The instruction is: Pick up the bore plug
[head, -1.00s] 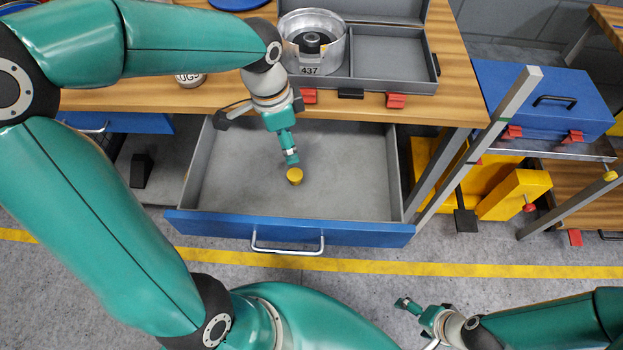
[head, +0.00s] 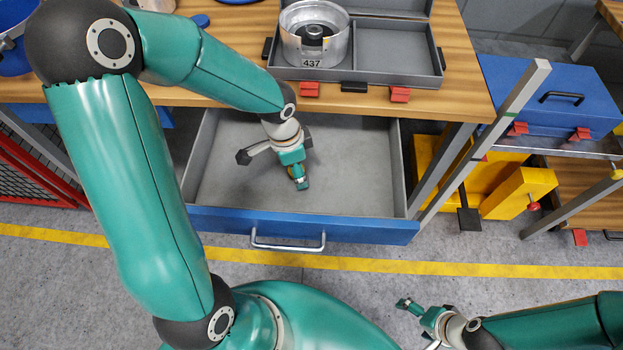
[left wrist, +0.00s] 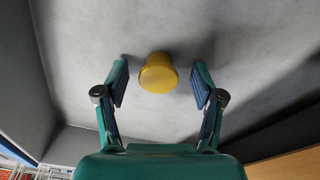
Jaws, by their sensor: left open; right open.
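The bore plug (left wrist: 157,73) is a small yellow cylinder standing on the grey floor of the open drawer (head: 342,205). In the left wrist view it shows between and slightly beyond the open fingers of my left gripper (left wrist: 160,85), with a gap on each side. In the head view my left gripper (head: 298,182) points down inside the drawer and hides nearly all of the plug; only a sliver of yellow shows. My right gripper (head: 408,304) is open and empty, low over the floor at the bottom right.
A grey case (head: 437,70) with a metal housing (head: 309,52) marked 437 stands on the wooden bench above the drawer. The drawer's blue front (head: 215,222) and side walls surround the left gripper. A blue toolbox (head: 590,100) sits on the right. The drawer floor is otherwise clear.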

